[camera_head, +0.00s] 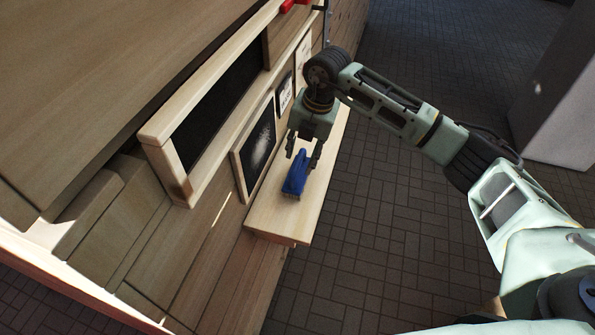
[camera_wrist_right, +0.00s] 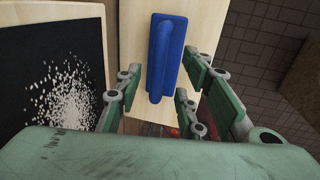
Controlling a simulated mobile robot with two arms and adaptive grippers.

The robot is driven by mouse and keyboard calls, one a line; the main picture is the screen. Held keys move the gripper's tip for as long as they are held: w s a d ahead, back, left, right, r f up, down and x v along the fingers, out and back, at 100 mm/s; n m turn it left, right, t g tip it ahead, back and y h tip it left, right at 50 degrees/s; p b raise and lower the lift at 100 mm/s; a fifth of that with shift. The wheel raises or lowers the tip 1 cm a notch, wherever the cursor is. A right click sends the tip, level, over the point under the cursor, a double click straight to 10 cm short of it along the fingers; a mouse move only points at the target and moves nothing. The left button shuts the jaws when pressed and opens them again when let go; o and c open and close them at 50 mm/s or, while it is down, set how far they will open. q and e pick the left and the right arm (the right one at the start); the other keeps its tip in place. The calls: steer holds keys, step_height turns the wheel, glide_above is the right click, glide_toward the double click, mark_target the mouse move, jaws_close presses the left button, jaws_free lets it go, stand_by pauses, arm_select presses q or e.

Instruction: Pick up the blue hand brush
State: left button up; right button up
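The blue hand brush (camera_head: 294,180) lies on a light wooden shelf (camera_head: 290,222) in the head view. In the right wrist view the brush (camera_wrist_right: 163,60) lies lengthwise, its handle running up the middle of its blue back. My right gripper (camera_head: 302,155) is above the brush, at its far end in the head view. It is open, and in the right wrist view its fingers (camera_wrist_right: 160,88) stand on either side of the brush's near end. I cannot tell whether any finger touches it. My left gripper is not in view.
A dark framed board (camera_head: 258,145) with white specks leans by the wall beside the shelf, and it also fills the left of the right wrist view (camera_wrist_right: 50,70). The shelf's other edge drops to a paved floor (camera_head: 390,240). A red object (camera_head: 290,5) shows at the top.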

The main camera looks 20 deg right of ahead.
mark_target(299, 160)
steer(key=f, duration=0.2)
steer(key=shift+w+a+f+p, duration=0.25)
steer(key=shift+a+f+p, duration=0.05)
steer(key=shift+f, duration=0.1)
steer(key=shift+w+a+f, duration=0.1)
steer(key=shift+f, duration=0.45)
steer(key=c, duration=0.9)
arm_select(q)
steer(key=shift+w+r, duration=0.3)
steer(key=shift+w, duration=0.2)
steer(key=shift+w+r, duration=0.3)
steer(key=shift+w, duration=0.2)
arm_select(e)
jaws_close()
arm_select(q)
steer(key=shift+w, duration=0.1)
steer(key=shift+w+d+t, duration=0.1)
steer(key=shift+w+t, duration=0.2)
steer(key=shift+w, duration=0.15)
